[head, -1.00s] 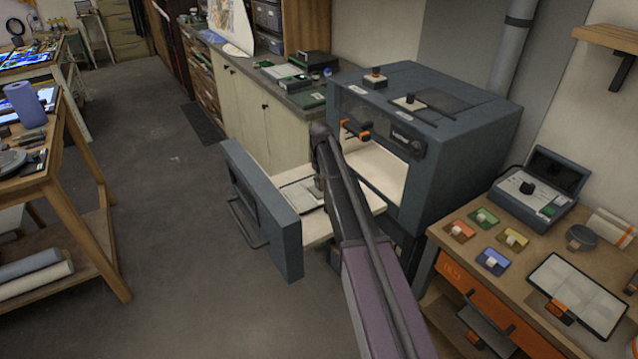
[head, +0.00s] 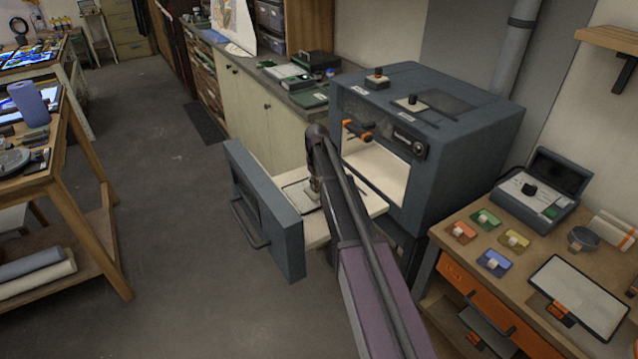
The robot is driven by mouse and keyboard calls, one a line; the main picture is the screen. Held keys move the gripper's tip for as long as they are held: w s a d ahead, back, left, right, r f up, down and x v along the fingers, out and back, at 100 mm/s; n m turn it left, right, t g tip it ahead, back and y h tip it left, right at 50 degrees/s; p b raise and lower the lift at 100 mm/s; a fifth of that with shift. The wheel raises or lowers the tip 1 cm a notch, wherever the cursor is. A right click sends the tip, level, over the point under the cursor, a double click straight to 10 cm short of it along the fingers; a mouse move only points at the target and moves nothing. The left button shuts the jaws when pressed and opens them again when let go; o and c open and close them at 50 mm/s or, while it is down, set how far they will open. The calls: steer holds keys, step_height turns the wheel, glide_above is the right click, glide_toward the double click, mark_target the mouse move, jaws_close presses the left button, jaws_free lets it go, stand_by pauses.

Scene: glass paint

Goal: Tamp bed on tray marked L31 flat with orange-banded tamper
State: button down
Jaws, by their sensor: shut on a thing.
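My gripper (head: 315,188) is at the far end of my arm, over the pale slab of the pulled-out kiln drawer (head: 348,212). It is small and partly hidden by my arm. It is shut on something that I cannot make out. A dark-edged flat tray (head: 292,190) lies on the slab under and beside the gripper, mostly hidden. I cannot read any mark on it. A framed white tray (head: 588,291) with an orange-and-black clip lies on the right bench. I cannot pick out an orange-banded tamper for certain.
The drawer's grey front (head: 268,215) stands out into the aisle. The kiln body (head: 450,135) is behind the slab, with knobs on top. Several coloured plates, one of them blue (head: 494,263), lie on the bench. The floor (head: 180,220) at left is clear.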

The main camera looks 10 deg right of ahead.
steer(key=shift+s+a, duration=0.3)
steer(key=shift+a, duration=0.6)
steer(key=shift+s+a, duration=0.3)
steer(key=shift+a, duration=0.55)
steer(key=shift+f, duration=0.2)
steer(key=shift+f+b, duration=0.6)
steer(key=shift+b, duration=0.25)
steer(key=shift+f+b, duration=0.25)
steer(key=shift+b, duration=0.05)
stand_by(0.5)
steer(key=shift+r, duration=0.1)
steer(key=shift+r+p, duration=1)
steer(key=shift+p, duration=0.15)
steer(key=shift+w, duration=0.1)
steer(key=shift+w+a, duration=0.3)
steer(key=shift+w, duration=0.55)
steer(key=shift+w+a, duration=0.25)
steer(key=shift+w, duration=0.6)
steer(key=shift+w+a, duration=0.3)
steer(key=shift+w, duration=0.55)
steer(key=shift+f, duration=0.25)
